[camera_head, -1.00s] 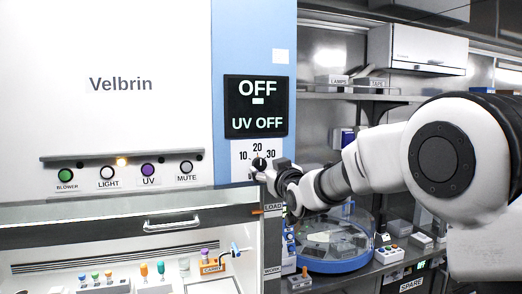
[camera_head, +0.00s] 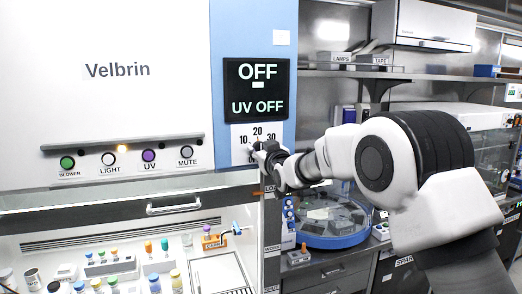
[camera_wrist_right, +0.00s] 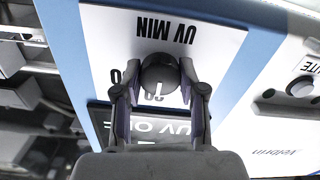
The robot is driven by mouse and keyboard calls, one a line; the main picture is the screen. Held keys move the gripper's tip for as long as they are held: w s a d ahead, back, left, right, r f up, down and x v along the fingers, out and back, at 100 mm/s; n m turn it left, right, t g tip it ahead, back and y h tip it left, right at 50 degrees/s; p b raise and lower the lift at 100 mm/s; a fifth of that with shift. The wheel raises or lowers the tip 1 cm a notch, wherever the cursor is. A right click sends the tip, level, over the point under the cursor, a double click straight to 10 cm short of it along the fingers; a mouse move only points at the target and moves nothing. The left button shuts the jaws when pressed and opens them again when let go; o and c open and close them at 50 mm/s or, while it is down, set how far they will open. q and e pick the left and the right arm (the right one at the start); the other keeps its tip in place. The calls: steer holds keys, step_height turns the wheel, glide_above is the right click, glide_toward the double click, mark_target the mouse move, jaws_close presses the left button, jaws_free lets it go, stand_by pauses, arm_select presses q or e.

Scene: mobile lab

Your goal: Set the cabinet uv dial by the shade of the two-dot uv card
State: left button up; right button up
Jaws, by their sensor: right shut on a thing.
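The cabinet's uv dial, a dark round knob (camera_wrist_right: 160,72), sits on a white scale plate (camera_head: 247,134) marked 10, 20 and 30, with "UV MIN" readable in the right wrist view. My right gripper (camera_wrist_right: 158,88) is shut on the knob, one finger on each side. In the head view, the gripper (camera_head: 261,152) covers most of the knob, so I cannot read its pointer there. The display above (camera_head: 259,90) reads "OFF" and "UV OFF". I cannot make out the two-dot uv card. My left gripper is out of view.
Buttons for blower (camera_head: 67,162), light, UV (camera_head: 149,155) and mute line the cabinet front. The sash handle (camera_head: 173,205) is below them. Small coloured vials stand inside the cabinet. A round blue-based device (camera_head: 335,240) stands on the right bench, behind my arm.

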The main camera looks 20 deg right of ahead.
steer(key=shift+f+m+b, duration=0.15)
steer(key=shift+m+b, duration=0.95)
steer(key=shift+m, duration=0.3)
steer(key=m+b, duration=0.1)
steer(key=m, duration=0.1)
steer(key=shift+m, duration=0.3)
steer(key=m+b, duration=0.1)
steer(key=m, duration=0.2)
steer(key=shift+m, duration=0.3)
steer(key=shift+m+b, duration=0.3)
steer(key=shift+m, duration=1.1)
steer(key=o, duration=1.1)
steer(key=shift+o, duration=0.2)
